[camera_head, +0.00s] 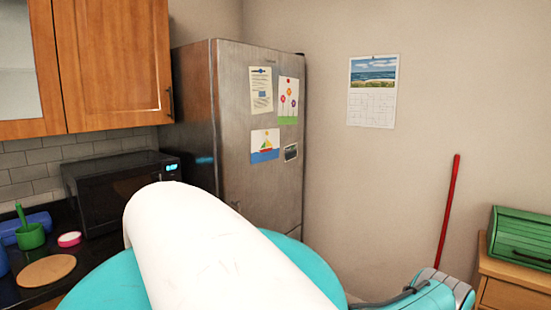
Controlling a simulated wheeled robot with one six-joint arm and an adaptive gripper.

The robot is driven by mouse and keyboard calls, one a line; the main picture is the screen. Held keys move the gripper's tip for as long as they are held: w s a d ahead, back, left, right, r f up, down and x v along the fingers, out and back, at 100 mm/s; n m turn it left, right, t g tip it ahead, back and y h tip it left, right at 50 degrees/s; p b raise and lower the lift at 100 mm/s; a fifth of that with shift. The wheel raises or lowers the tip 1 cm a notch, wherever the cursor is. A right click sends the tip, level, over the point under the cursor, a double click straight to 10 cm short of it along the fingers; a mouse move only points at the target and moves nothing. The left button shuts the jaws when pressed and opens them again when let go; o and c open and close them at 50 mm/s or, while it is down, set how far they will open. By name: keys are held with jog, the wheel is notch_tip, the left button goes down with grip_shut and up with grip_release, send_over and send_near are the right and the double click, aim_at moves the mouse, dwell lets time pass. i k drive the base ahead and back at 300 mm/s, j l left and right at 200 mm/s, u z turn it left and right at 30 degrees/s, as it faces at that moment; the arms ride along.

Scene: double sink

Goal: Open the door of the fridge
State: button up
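The fridge (233,120) is a tall stainless steel one in the back corner, left of the middle of the view. Its upper door (233,165) looks shut and carries papers, drawings and a small dark magnet. The fridge's lower part is hidden behind my white and teal arm, which fills the bottom middle of the view. I cannot make out a door handle clearly. My gripper is not in view, so its place relative to the fridge does not show.
A black microwave (105,195) stands on the dark counter left of the fridge, under wooden cupboards (112,60). A green cup (30,236) and a round wooden board (46,270) are nearer. At right are a red pole (448,212) and a green bread box (520,238) on a wooden cabinet (512,292).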

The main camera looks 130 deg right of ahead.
aim_at(267, 195)
jog(key=z, duration=3.75)
